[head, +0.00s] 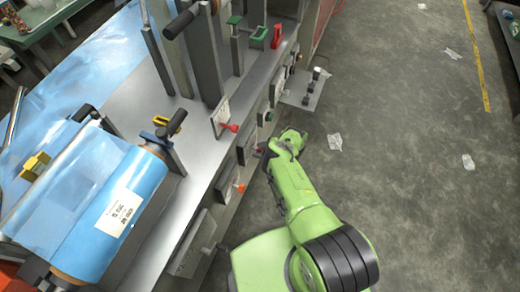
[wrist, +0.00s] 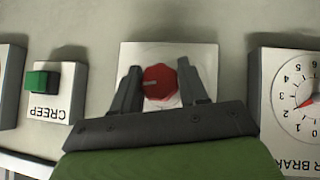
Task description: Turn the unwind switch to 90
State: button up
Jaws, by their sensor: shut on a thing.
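A red faceted knob (wrist: 160,82), which I take to be the unwind switch, sits on a white plate (wrist: 145,52) in the middle of the wrist view. A small pale mark shows on the left of its face. My gripper (wrist: 160,72) is shut on the knob, one dark finger on each side. No label for it is readable; the gripper body covers the lower plate. In the head view my gripper (head: 267,158) is at the machine's side panel, and the arm hides the knob.
The wrist view shows a green CREEP button (wrist: 38,80) left and a numbered brake dial (wrist: 306,100) with a red pointer right, both close to the gripper. In the head view, a blue film roll (head: 95,205) lies on the machine at left. Open floor (head: 400,120) is at right.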

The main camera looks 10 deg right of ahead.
jog(key=shift+m+g+y+b, duration=0.5)
jog(key=shift+g+b, duration=0.2)
jog(key=shift+b, duration=0.5)
jog(key=o, duration=1)
jog(key=shift+a, duration=0.1)
jog(key=p+v, duration=0.9)
jog(key=v, duration=0.6)
jog(key=shift+d+r, duration=0.3)
jog(key=shift+d, duration=0.05)
